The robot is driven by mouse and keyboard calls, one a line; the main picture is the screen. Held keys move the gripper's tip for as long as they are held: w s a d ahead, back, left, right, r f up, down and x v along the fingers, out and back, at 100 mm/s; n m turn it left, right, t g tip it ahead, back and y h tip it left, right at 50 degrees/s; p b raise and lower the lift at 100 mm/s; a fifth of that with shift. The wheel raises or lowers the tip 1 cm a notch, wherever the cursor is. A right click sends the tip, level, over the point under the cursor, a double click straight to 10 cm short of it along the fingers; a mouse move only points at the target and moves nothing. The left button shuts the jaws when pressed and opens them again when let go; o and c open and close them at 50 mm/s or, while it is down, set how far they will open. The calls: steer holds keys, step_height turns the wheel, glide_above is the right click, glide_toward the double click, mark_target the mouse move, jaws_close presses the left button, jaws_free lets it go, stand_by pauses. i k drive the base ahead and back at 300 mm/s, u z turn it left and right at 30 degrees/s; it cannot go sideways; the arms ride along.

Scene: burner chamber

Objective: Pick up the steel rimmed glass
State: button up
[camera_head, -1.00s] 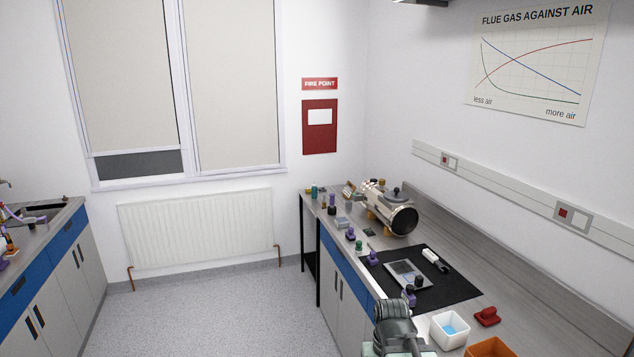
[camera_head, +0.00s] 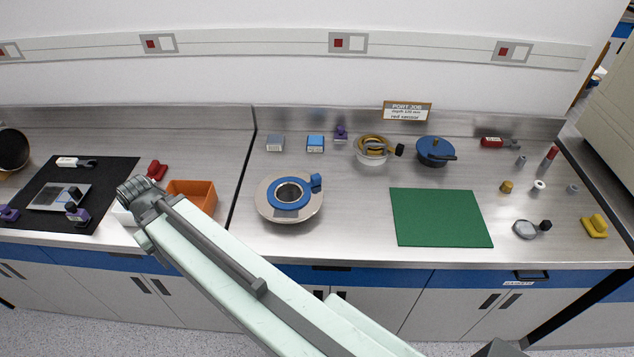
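A small round glass with a grey steel rim and a black knob (camera_head: 525,229) lies on the right part of the steel bench, right of the green mat. It looks like the steel rimmed glass, though it is small in the picture. Nothing touches it. My pale green arm runs from the bottom edge up to the left, with a ribbed grey joint over the bench by the orange bin. My gripper's fingers do not show. The arm is well left of and apart from the glass.
The green mat (camera_head: 440,217) is bare. A round plate with a blue ring (camera_head: 289,194) is left of it. A blue-lidded pot (camera_head: 434,152) and a pan (camera_head: 372,150) stand behind. A yellow piece (camera_head: 595,226), small fittings and a red-handled tool (camera_head: 498,143) surround the glass loosely.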

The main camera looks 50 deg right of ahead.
mark_target(524, 228)
steer(key=z, duration=0.9)
steer(key=k, duration=0.5)
steer(key=z, duration=2.9)
steer(key=k, duration=0.95)
steer(key=u, duration=0.55)
steer(key=i, duration=1)
steer(key=z, duration=0.1)
